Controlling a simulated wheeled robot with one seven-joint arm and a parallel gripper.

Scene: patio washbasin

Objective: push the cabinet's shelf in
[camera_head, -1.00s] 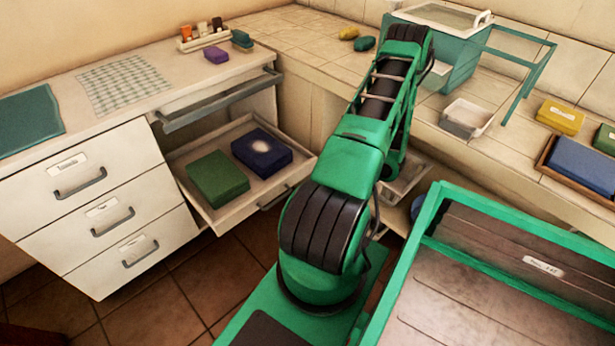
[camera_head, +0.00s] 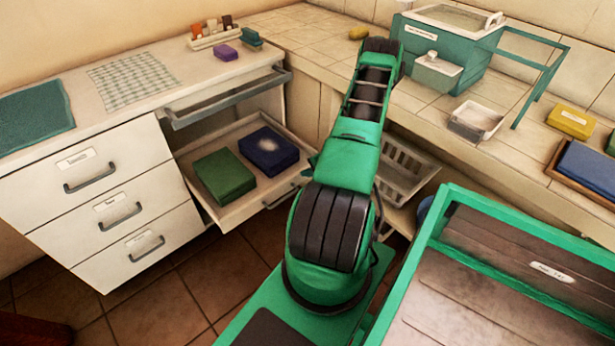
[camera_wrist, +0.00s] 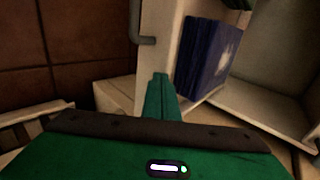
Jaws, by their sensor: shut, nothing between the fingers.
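The cabinet's shelf (camera_head: 238,211) is a pale pull-out tray that stands out of the cabinet, below a grey rail. A green box (camera_head: 224,174) and a dark blue box (camera_head: 265,151) lie in it. In the wrist view, the shelf's pale front panel (camera_wrist: 172,35) with its grey handle (camera_wrist: 139,30) shows close by, the blue box (camera_wrist: 208,58) behind it. My gripper (camera_wrist: 160,80) is shut and empty, its tips close to the front panel. I cannot tell whether they touch it. In the head view my arm hides the gripper.
White drawers (camera_head: 95,195) stand shut left of the shelf. A white basket (camera_head: 405,170) sits under the tiled counter, right of my arm. A teal container (camera_head: 445,50) and a small tray (camera_head: 475,120) stand on the counter. Brown floor tiles lie open before the drawers.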

